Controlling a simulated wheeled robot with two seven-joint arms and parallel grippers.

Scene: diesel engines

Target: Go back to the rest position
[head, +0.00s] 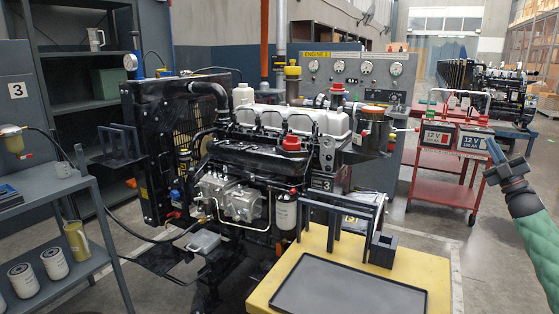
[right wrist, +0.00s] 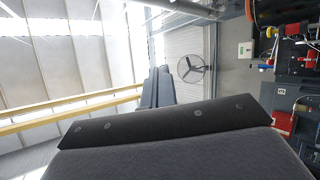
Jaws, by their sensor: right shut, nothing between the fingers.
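My right gripper (head: 494,151) is at the right of the head view, raised in front of the red battery cart and apart from it. Its fingers are shut with nothing between them. In the right wrist view the closed fingers (right wrist: 158,88) point towards a far wall with a fan. My left gripper is in neither view. The diesel engine (head: 270,150) stands in the middle of the head view, with a white top cover and a red cap.
A yellow table (head: 440,287) with a black tray (head: 350,288) and a dark rack stands front right. A red cart (head: 440,188) carries two 12 V batteries. A grey shelf cart (head: 88,262) with filters stands at left. Open floor lies between the yellow table and the red cart.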

